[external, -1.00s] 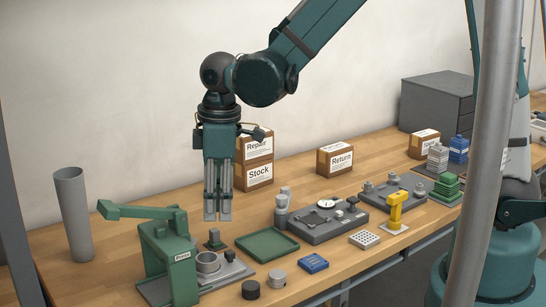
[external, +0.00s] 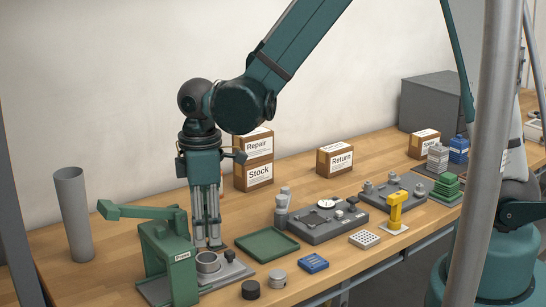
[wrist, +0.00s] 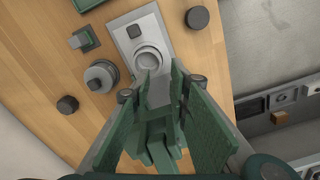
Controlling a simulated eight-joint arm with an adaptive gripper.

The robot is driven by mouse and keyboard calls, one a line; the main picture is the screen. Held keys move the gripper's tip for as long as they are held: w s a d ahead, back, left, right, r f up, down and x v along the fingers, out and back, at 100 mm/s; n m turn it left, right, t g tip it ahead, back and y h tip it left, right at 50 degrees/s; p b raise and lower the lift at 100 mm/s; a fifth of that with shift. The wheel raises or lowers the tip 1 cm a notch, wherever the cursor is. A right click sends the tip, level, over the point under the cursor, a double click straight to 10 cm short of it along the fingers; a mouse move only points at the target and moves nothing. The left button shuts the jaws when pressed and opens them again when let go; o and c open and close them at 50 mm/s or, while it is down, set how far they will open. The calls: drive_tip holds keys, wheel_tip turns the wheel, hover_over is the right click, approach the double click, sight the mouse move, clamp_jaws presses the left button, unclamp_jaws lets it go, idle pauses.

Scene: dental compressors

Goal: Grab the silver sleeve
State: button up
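A short silver sleeve (external: 208,263), open at the top, stands on the grey base plate (external: 235,271) of the green press (external: 170,252). In the wrist view the sleeve (wrist: 148,59) shows as a pale ring just beyond the fingertips. My gripper (external: 208,247) points straight down, with its fingertips close above and slightly behind the sleeve in the external view. In the wrist view my gripper (wrist: 162,80) has its fingers spread, with nothing held between them. Contact with the sleeve cannot be made out.
The press's green arm (external: 140,211) stands left of my fingers. A black puck (external: 250,290), a silver cylinder (external: 278,278) and a green tray (external: 267,244) lie to the right. A tall grey tube (external: 74,213) stands at the left. A small knob (external: 230,255) sits on the base plate.

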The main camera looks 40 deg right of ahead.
sight(209, 258)
drive_tip(key=shift+f, duration=1.05)
drive_tip(key=shift+f, duration=0.15)
drive_tip(key=shift+d+f, duration=0.1)
drive_tip(key=shift+f, duration=2.35)
clamp_jaws()
